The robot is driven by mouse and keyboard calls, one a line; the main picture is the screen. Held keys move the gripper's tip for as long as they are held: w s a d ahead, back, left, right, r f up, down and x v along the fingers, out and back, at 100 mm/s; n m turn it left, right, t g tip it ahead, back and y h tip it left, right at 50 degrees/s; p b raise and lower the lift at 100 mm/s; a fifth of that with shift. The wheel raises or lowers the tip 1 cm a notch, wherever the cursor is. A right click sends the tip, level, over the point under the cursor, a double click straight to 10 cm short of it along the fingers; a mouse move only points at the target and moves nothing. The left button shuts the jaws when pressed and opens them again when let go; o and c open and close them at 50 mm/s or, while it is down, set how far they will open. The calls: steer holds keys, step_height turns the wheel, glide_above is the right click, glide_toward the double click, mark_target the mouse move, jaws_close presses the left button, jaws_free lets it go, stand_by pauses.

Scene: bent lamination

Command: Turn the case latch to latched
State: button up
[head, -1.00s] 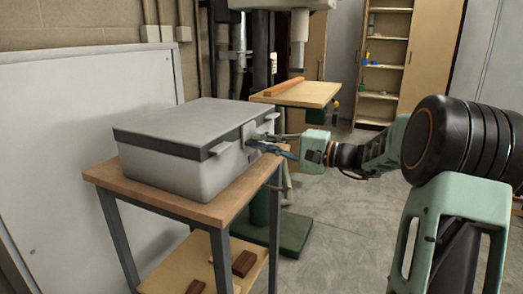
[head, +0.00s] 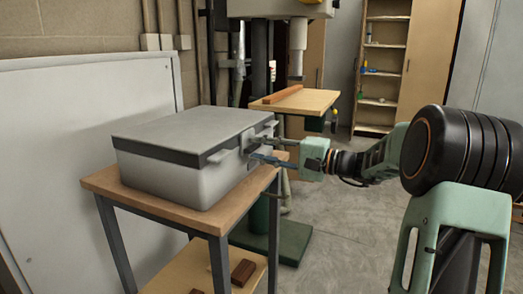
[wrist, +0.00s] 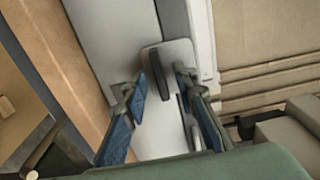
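The grey case (head: 185,178) sits closed on a small wood-topped table. Its latch is on the end facing my gripper. In the wrist view the latch shows as a pale rounded plate (wrist: 178,53) with a dark lever (wrist: 157,84), running lengthwise in that picture and slightly tilted. My gripper (head: 260,148) is at that end of the case. In the wrist view its two blue-padded fingers (wrist: 160,80) are apart, one on each side of the lever. I see gaps beside the lever; contact cannot be told.
The table (head: 125,186) has a lower shelf with brown blocks (head: 243,271). A drill press with a wooden table (head: 310,101) stands close behind my gripper. A white board (head: 85,150) leans at the left. Open floor (head: 345,230) lies to the right.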

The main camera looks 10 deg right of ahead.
steer(key=v, duration=1.2)
